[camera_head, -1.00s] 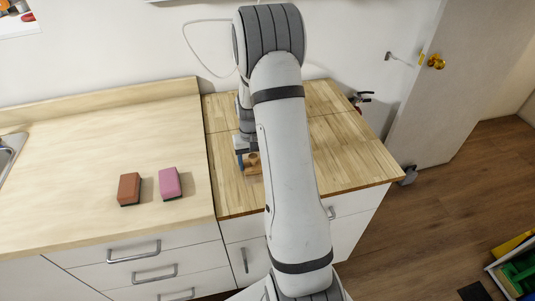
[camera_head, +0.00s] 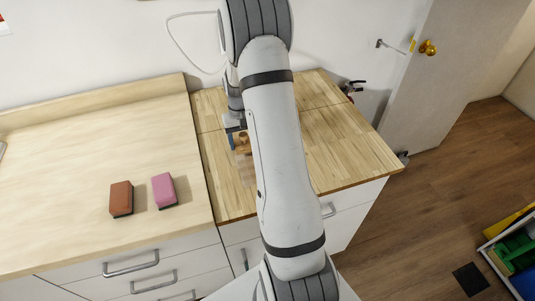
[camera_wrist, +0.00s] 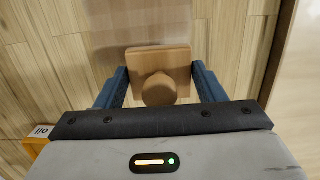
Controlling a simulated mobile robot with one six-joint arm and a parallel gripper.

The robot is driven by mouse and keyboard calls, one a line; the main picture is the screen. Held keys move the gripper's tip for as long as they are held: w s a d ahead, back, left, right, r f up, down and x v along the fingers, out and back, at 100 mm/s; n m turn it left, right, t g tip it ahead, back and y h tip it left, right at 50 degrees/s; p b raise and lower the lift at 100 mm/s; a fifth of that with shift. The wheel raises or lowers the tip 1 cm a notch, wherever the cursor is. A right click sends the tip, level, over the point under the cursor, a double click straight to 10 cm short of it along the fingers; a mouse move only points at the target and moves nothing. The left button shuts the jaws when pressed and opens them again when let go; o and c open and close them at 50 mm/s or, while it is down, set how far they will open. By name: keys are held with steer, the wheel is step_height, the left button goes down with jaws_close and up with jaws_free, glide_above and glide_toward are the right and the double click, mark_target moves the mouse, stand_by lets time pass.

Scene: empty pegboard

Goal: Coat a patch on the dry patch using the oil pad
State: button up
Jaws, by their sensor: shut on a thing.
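The oil pad (camera_wrist: 160,58) is a square wooden block with a round knob. In the wrist view my gripper (camera_wrist: 160,84) is shut on it, with a blue finger on each side. The head view shows the pad (camera_head: 243,142) at the left part of the butcher-block top, beside my arm. It is low over the wood; I cannot tell whether it touches. A slightly different-toned area (camera_head: 246,170) shows on the wood just in front of the pad, perhaps the dry patch. Its outline is unclear, and my arm hides part of the top.
A brown block (camera_head: 121,198) and a pink block (camera_head: 164,189) lie on the pale counter (camera_head: 70,160) at left. A yellow item with a label (camera_wrist: 38,146) shows at the wrist view's lower left. The butcher-block top (camera_head: 350,160) is clear to the right of my arm.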

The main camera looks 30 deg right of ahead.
steer(key=shift+s+a+r, duration=0.1)
steer(key=shift+s+r, duration=0.15)
steer(key=shift+r, duration=0.45)
steer(key=shift+w+r+p, duration=0.25)
steer(key=shift+r+p, duration=0.55)
steer(key=shift+r, duration=0.15)
steer(key=shift+s+r+p, duration=0.1)
steer(key=shift+r+p, duration=0.55)
steer(key=shift+r, duration=0.65)
